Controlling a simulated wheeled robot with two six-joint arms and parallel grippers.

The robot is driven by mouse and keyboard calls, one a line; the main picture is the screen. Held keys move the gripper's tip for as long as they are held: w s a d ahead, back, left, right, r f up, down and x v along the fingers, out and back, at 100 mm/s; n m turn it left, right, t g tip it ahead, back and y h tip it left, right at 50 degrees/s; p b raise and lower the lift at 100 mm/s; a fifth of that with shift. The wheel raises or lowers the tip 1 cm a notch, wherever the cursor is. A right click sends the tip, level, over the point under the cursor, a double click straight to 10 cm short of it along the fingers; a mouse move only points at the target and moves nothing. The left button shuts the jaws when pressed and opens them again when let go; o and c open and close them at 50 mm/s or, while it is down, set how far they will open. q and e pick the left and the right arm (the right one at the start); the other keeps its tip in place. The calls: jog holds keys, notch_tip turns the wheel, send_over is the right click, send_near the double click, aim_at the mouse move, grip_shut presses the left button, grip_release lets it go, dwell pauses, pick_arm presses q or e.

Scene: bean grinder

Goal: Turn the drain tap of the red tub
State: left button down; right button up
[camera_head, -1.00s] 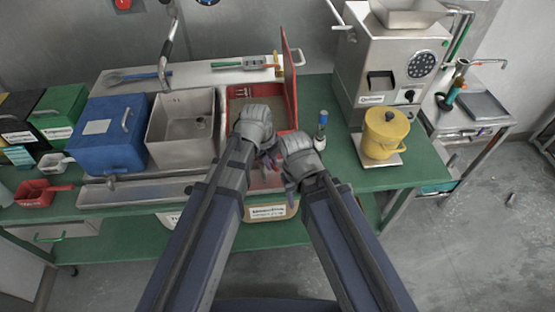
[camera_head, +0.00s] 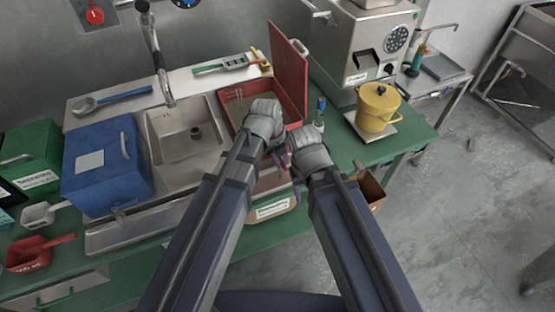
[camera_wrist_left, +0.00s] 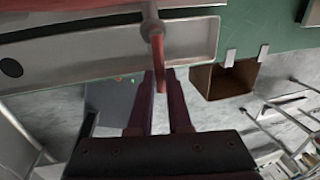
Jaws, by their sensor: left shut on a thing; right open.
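The red tub (camera_head: 234,124) stands in the bench by the sink, its red lid (camera_head: 289,68) raised on the right. In the left wrist view, a red tap lever (camera_wrist_left: 157,52) hangs from a pale metal fitting (camera_wrist_left: 150,22) at a trough edge. My left gripper (camera_wrist_left: 159,80) is shut on this lever, with a dark finger on either side. In the head view, my left gripper (camera_head: 282,160) is at the tub's front right, partly hidden by its wrist. My right gripper (camera_head: 297,188) is open just below it, with nothing visible in it.
A labelled container (camera_head: 272,208) sits below the tub front. A brown open box (camera_head: 371,190) hangs at the bench edge. A blue-capped bottle (camera_head: 320,108) and a yellow pot (camera_head: 378,107) stand right. A blue bin (camera_head: 100,165) and sink (camera_head: 186,133) are left.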

pick_arm(q)
jog(key=shift+a, duration=0.1)
dwell(0.4)
jog(key=c, duration=0.8)
grip_release()
jog(key=shift+c, duration=0.2)
jog(key=shift+r, duration=0.1)
notch_tip(320, 180, up, 8)
jog(key=a+p, duration=0.1)
jog(key=p, duration=0.6)
jog(key=shift+s+a+f+p, duration=0.2)
jog(key=shift+s+f+p, duration=0.05)
jog(key=shift+s+p, duration=0.1)
